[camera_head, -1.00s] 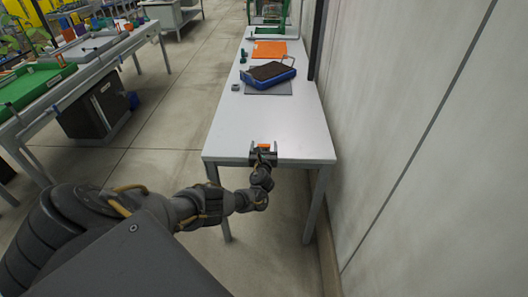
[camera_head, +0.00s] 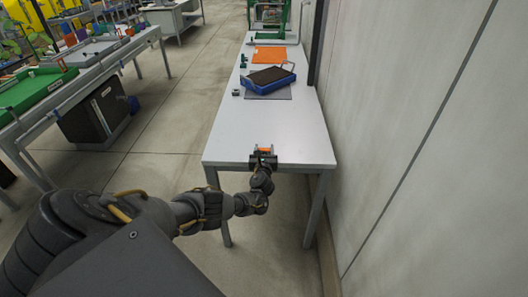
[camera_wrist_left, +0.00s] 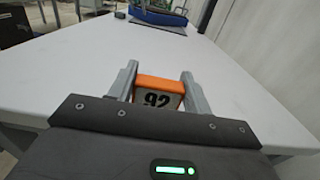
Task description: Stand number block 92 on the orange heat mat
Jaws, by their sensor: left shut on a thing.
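Number block 92 (camera_wrist_left: 158,94) is orange on top with a white face marked 92, seen in the left wrist view. My left gripper (camera_wrist_left: 160,88) is shut on it, one finger on each side. In the head view the left gripper (camera_head: 263,153) is at the near edge of the white table, and only a little orange of the block shows. Whether the block touches the table I cannot tell. The orange heat mat (camera_head: 270,54) lies flat toward the far end of the same table. My right gripper is not in view.
A blue tray with dark filling (camera_head: 268,79) rests on a grey mat (camera_head: 284,96) between the gripper and the heat mat. Small dark green items (camera_head: 243,62) stand along the left edge. The near table top (camera_head: 265,125) is clear. A wall runs along the right.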

